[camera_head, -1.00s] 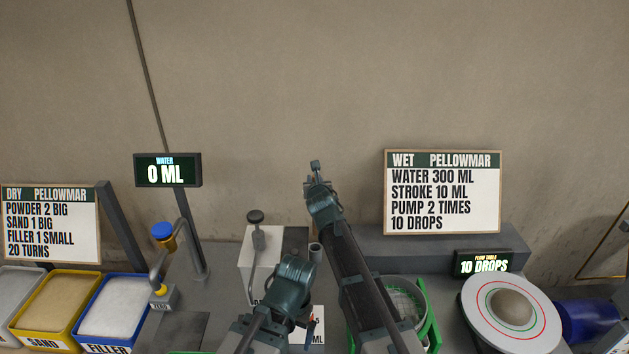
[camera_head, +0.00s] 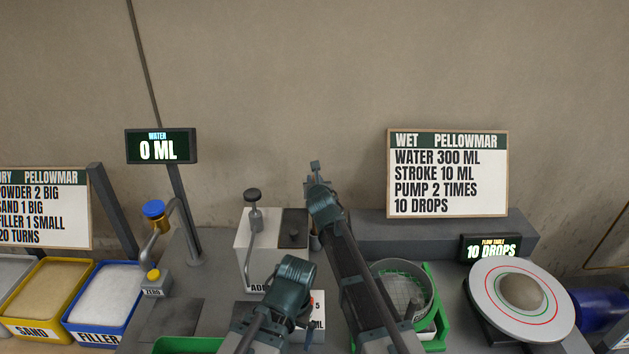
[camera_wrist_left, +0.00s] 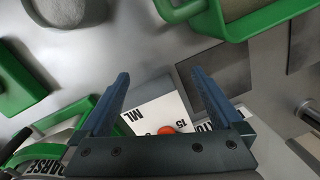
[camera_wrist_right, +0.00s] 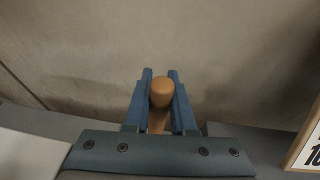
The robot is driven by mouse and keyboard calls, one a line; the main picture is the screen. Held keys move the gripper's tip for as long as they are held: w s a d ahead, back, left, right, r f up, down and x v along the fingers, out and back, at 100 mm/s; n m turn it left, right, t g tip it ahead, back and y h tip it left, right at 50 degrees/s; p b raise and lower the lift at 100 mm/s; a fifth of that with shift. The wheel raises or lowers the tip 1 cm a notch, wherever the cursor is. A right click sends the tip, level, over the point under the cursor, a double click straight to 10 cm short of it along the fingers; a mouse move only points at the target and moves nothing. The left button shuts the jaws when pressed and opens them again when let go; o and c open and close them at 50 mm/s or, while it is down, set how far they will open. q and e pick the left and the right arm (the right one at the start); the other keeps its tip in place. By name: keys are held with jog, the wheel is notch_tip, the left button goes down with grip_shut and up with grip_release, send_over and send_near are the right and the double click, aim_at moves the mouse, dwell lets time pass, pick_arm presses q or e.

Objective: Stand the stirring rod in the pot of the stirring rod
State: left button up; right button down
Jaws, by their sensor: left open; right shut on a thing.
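My right gripper (camera_wrist_right: 160,73) is shut on the stirring rod (camera_wrist_right: 160,92), whose rounded, wood-coloured end shows between the fingers in the right wrist view. In the head view the right gripper (camera_head: 316,168) is raised high in front of the wall. The rod can hardly be made out there. A narrow grey cup (camera_head: 315,243), probably the pot of the stirring rod, stands on the counter, partly hidden behind my right arm. My left gripper (camera_wrist_left: 160,75) is open and empty above the counter, over a white label card with a red-orange knob.
A white box with a black-knobbed lever (camera_head: 253,240) stands left of the cup. A green-framed sieve (camera_head: 405,290) and a round flow table (camera_head: 522,295) are to the right. Sand (camera_head: 48,290) and filler (camera_head: 105,295) bins stand at left, near the water tap (camera_head: 155,215).

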pick_arm(q)
jog(key=shift+f+b, duration=1.3)
jog(key=shift+f, duration=0.25)
pick_arm(e)
jog(key=shift+f, duration=1.55)
jog(key=c, duration=0.7)
grip_release()
jog(key=shift+o, duration=0.2)
jog(key=shift+s, duration=0.1)
pick_arm(q)
notch_tip(320, 180, up, 4)
jog(key=p, duration=0.4)
pick_arm(e)
jog(key=v, duration=1.3)
jog(key=shift+s, duration=0.3)
jog(key=shift+d+r, duration=0.15)
jog(key=shift+r, duration=0.05)
